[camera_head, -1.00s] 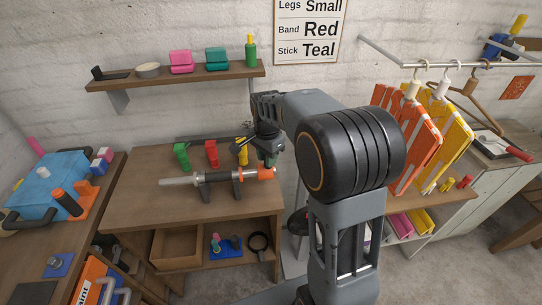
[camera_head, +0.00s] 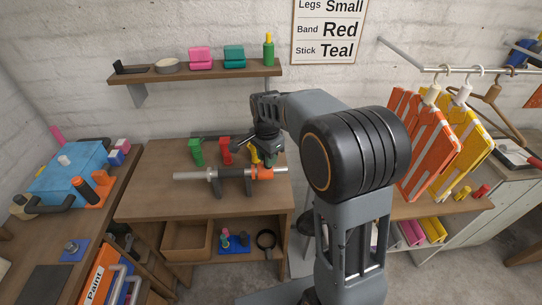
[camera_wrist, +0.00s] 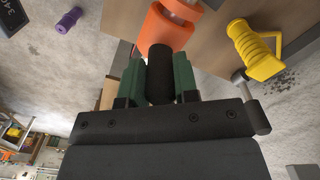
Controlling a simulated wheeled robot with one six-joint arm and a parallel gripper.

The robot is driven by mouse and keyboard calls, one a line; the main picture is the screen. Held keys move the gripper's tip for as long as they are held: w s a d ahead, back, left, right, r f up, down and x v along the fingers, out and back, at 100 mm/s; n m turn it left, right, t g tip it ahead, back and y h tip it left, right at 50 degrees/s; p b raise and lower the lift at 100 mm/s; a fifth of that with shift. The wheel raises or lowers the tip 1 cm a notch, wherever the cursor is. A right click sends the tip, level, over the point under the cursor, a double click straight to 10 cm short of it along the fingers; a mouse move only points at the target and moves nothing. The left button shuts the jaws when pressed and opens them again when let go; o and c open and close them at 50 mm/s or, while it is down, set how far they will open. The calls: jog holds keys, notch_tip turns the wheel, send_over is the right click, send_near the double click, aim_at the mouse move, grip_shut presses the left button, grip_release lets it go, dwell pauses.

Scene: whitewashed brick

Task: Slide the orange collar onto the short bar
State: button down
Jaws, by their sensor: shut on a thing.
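The orange collar (camera_head: 263,173) is around the right-hand part of the silver bar, close beside the dark stand. The bar (camera_head: 283,169) sticks out to the right of the collar, and its other part (camera_head: 190,176) runs out left of the stand (camera_head: 232,182). In the wrist view the collar (camera_wrist: 166,32) is at the top, with a dark grip (camera_wrist: 160,75) on it. My gripper (camera_head: 268,152) is above the collar; in the wrist view its green fingers (camera_wrist: 159,78) are shut on that dark grip. How snugly the collar sits against the stand is unclear.
Green (camera_head: 196,151), red (camera_head: 226,150) and yellow (camera_wrist: 257,48) pieces stand behind the bar on the wooden bench (camera_head: 150,200); the yellow one is close to my gripper. A shelf (camera_head: 200,73) hangs above. The bench's left front is clear.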

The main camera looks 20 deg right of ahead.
jog(key=shift+w+a, duration=0.1)
jog(key=shift+a, duration=0.25)
jog(key=c, duration=0.8)
grip_release()
jog(key=shift+r, duration=0.1)
notch_tip(320, 180, up, 14)
jog(key=shift+f, duration=0.2)
